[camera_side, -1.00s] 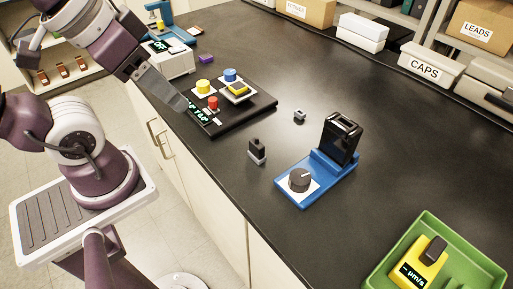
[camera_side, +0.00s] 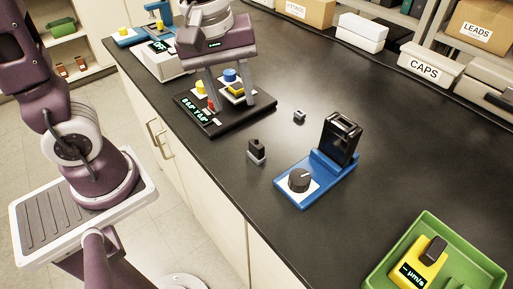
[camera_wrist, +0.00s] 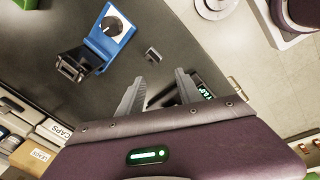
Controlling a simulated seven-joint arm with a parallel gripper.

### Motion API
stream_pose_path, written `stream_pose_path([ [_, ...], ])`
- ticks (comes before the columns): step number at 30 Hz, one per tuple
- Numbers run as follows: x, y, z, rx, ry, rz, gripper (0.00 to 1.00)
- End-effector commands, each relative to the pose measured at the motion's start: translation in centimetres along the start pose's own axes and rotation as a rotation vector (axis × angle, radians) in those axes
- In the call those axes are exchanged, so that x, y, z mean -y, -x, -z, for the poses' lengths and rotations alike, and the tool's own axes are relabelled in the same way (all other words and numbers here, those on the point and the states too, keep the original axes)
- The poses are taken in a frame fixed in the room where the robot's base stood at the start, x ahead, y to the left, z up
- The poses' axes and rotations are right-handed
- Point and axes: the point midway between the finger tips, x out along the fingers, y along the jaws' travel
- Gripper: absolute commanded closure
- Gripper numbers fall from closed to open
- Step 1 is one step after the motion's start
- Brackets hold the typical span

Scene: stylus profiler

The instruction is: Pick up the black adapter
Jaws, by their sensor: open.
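The black adapter, as I take it, is the small upright black block on a grey base (camera_side: 256,150), standing on the dark bench left of the blue stand. It also shows in the wrist view (camera_wrist: 153,55), just beyond my fingertips. My gripper (camera_side: 231,107) points down over the black board with coloured knobs, left of and behind the adapter. Its fingers are apart with nothing held between them, as the wrist view also shows (camera_wrist: 160,78). The gripper does not touch the adapter.
The blue stand (camera_side: 292,195) bears a dial and a black holder (camera_side: 340,138). A small grey piece (camera_side: 299,116) lies behind the adapter. The black board (camera_side: 193,103) is under my gripper. A green tray (camera_side: 483,254) holds a yellow device (camera_side: 419,272). Bench around the adapter is clear.

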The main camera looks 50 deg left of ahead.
Motion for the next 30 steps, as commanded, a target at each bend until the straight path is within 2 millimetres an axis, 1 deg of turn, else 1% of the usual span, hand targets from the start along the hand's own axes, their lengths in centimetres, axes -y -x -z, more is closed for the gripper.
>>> stream_pose_path([
  [1, -1.2, -2.1, 0.0, 0.021, 0.132, 0.052, 0.58],
  [3, -2.5, -4.6, -0.1, 0.029, 0.319, 0.108, 0.58],
  [6, -3.5, -6.9, -0.3, 0.025, 0.487, 0.157, 0.58],
  [8, -3.6, -7.7, -0.3, 0.022, 0.537, 0.173, 0.58],
  [14, -3.1, -10.4, -0.4, 0.021, 0.559, 0.180, 0.58],
  [18, -2.3, -13.0, 0.0, 0.022, 0.558, 0.180, 0.58],
  [21, -2.2, -14.4, -0.1, 0.021, 0.557, 0.178, 0.58],
  [24, -2.2, -14.7, -0.2, 0.021, 0.557, 0.175, 0.58],
  [28, -2.2, -14.7, -0.2, 0.021, 0.557, 0.174, 0.58],
  [29, -2.2, -14.7, -0.2, 0.021, 0.557, 0.174, 0.60],
  [30, -2.2, -14.7, -0.2, 0.021, 0.556, 0.174, 0.68],
])
